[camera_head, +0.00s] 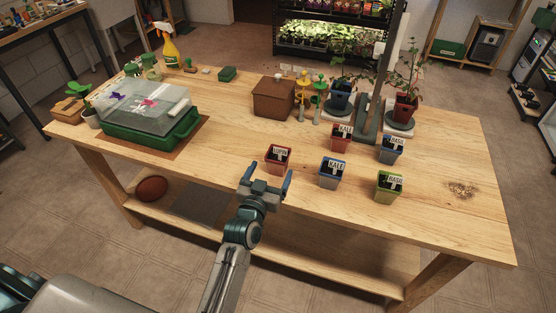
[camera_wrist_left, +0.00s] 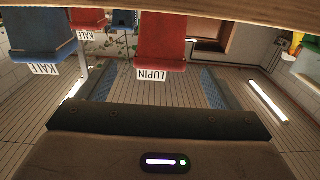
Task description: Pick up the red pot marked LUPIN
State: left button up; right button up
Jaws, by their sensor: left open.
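The red pot marked LUPIN (camera_head: 277,162) stands upright near the front edge of the wooden table, left of the other small pots. It also shows in the wrist view (camera_wrist_left: 161,45), upside down in the picture, with its white LUPIN label facing me. My left gripper (camera_head: 267,178) is open and empty just in front of this pot, at the table's front edge. In the wrist view its two blue fingers (camera_wrist_left: 157,88) point toward the pot, which lies between their lines. I cannot tell the exact gap. My right gripper is not in view.
A blue KALE pot (camera_head: 331,180) stands right of the LUPIN pot. A red KALE pot (camera_head: 341,145), a blue BASIL pot (camera_head: 391,157) and a green BASIL pot (camera_head: 388,194) stand nearby. A brown box (camera_head: 273,99) is behind. A green propagator (camera_head: 150,139) stands left; table between is clear.

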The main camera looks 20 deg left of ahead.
aim_at(274, 163)
pick_arm(q)
jog(key=shift+w, duration=0.95)
jog(key=shift+w+p, duration=0.3)
jog(key=w+p, duration=0.2)
jog(key=w, duration=0.2)
jog(key=shift+w, duration=0.35)
jog(key=shift+s, duration=0.1)
jog(key=shift+c, duration=0.6)
jog(key=c, duration=1)
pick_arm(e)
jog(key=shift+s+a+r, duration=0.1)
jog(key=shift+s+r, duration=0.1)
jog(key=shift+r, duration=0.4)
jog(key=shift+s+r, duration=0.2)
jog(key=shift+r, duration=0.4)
